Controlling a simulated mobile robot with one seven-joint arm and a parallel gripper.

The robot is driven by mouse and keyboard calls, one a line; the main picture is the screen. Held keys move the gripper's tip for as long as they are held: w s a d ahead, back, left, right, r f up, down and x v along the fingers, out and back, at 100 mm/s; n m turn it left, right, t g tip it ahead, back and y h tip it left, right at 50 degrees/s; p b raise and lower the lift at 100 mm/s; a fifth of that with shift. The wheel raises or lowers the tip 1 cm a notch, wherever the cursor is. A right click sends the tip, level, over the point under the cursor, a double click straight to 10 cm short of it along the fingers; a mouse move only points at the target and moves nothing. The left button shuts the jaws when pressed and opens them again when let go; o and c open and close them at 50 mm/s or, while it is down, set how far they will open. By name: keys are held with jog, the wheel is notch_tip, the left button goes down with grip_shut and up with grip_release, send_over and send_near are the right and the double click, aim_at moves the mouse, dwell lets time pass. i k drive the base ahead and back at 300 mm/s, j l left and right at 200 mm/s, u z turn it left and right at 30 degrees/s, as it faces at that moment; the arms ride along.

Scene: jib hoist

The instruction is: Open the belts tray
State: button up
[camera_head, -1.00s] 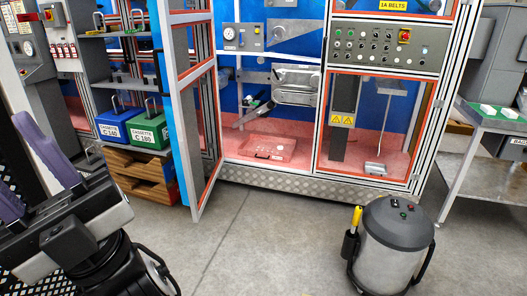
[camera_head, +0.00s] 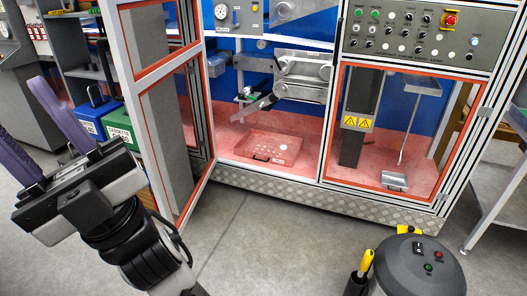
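My gripper (camera_head: 20,105) is at the left edge, outside the cabinet and well apart from the tray. Its two purple fingers are spread with nothing between them.
The framed cabinet door (camera_head: 194,207) stands open between my arm and the left bay. A grey canister (camera_head: 418,268) with a yellow-handled tool stands at the lower right. Blue and green cassette boxes (camera_head: 118,125) sit at the left.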

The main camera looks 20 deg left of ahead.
aim_at(259, 146)
jog(key=i+j, duration=0.2)
jog(key=i, duration=0.35)
jog(key=i+j, duration=0.2)
jog(key=i, duration=0.4)
jog(key=i+j, duration=1.05)
jog(key=i, duration=0.2)
jog(key=i+j, duration=0.25)
jog(key=i, duration=0.3)
jog(key=i+j+u, duration=0.1)
jog(key=i+j, duration=0.2)
jog(key=i, duration=0.2)
